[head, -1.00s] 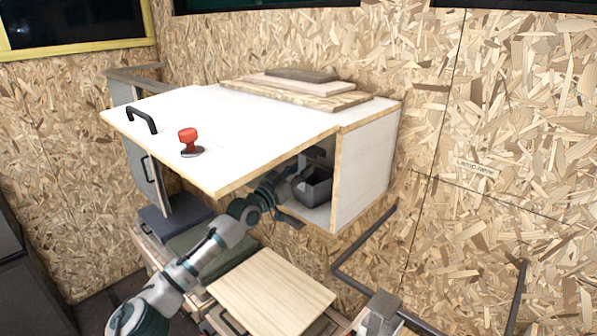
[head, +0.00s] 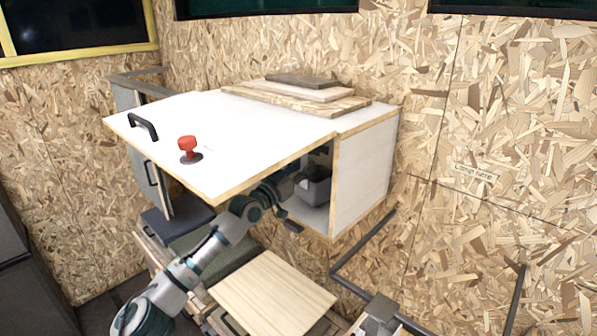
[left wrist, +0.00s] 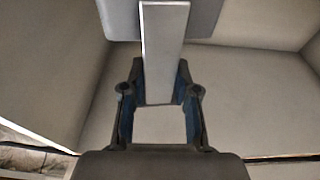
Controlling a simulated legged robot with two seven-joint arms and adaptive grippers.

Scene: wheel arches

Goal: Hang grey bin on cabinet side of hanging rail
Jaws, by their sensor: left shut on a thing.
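The grey bin (head: 316,190) stands inside the open wall cabinet (head: 366,172), near its right side wall. My left arm reaches in under the raised white door. My left gripper (head: 296,181) is at the bin's left side, partly hidden by the door edge. In the left wrist view my left gripper (left wrist: 160,98) is shut on a light grey strip of the bin (left wrist: 164,45). The dark hanging rail (head: 365,243) is on the wall, below and right of the cabinet. My right gripper is not in view.
Boards (head: 300,92) lie on the cabinet top. A wooden board (head: 272,292) lies below. A grey block (head: 381,308) is by the rail's lower bar.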

